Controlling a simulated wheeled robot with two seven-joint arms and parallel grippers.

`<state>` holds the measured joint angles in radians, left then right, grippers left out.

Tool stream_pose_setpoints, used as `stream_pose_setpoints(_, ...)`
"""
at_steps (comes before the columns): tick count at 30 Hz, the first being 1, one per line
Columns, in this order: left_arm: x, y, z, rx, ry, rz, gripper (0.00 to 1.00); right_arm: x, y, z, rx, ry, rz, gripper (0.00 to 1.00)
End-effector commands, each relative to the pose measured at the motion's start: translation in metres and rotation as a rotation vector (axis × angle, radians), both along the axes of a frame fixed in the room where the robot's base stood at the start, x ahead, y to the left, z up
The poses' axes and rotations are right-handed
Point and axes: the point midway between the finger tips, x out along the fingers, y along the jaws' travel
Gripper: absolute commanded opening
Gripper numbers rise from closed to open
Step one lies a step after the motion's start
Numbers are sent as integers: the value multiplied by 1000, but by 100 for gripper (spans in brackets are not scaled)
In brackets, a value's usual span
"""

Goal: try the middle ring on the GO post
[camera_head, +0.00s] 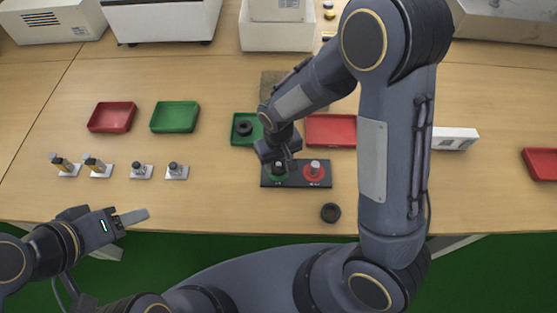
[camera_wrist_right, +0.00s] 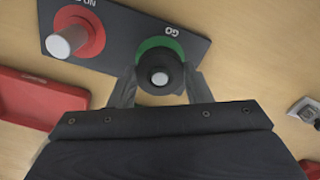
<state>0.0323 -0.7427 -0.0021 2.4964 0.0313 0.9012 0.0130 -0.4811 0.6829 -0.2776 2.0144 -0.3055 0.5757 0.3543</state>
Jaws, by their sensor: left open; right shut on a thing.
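The gauge plate (camera_head: 318,184) is dark, with a green-marked GO post (camera_wrist_right: 159,79) and a red-marked NO GO post (camera_head: 314,168). My right gripper (camera_wrist_right: 160,88) is shut on a dark ring (camera_wrist_right: 160,64) at the GO post. The pale top of the post shows in the ring's hole; how far down the ring sits cannot be told. Another dark ring (camera_head: 330,212) lies on the table in front of the plate. A third dark ring (camera_head: 243,128) lies in a green tray. My left gripper (camera_head: 138,216) is open and empty near the table's front left edge.
The green tray (camera_head: 236,141) and a red tray (camera_head: 330,131) stand behind the plate. Another red tray (camera_head: 111,117) and green tray (camera_head: 174,117) stand further left. Several small fittings on white bases (camera_head: 141,172) line the left front. The table between them and the plate is clear.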

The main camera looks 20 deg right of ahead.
Motion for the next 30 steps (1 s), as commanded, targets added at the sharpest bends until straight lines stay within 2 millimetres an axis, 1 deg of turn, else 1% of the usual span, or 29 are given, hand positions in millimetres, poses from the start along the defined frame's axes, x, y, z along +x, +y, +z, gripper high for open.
stream_pose_setpoints(10,0,0,-8,0,0,0,53,0,0,-9,0,0,0,22)
stream_pose_setpoints(30,0,0,-7,0,0,0,53,0,0,-7,0,0,0,22)
